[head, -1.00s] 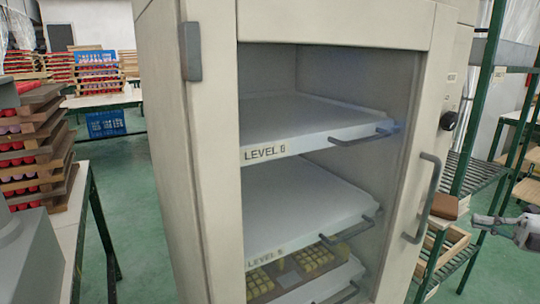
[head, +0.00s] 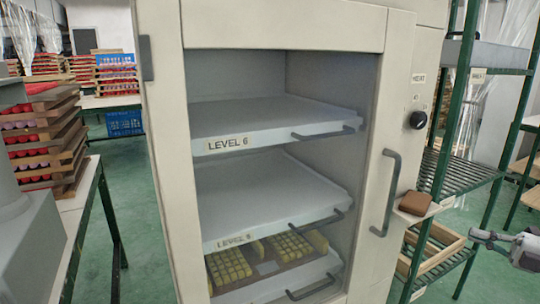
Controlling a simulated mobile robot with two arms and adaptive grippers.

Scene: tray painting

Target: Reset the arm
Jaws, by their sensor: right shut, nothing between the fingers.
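My right gripper (head: 490,237) is at the lower right edge of the head view, its fingers pointing left. It is shut and empty, to the right of the green rack and apart from it and from the cabinet. My left gripper is out of view. The tall cream cabinet (head: 165,160) stands in the middle with its front opening in view. Its upper two trays, the LEVEL 6 tray (head: 270,117) and the labelled tray below it (head: 260,195), are bare. A lower tray (head: 315,275) carries yellow blocks (head: 230,268).
A green metal rack (head: 465,178) stands right of the cabinet, with a brown block (head: 414,203) and a wooden frame (head: 437,247) on it. The cabinet's grey handle (head: 385,195) sticks out. Stacked wooden trays (head: 70,150) are on a table at left. Green floor is free between.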

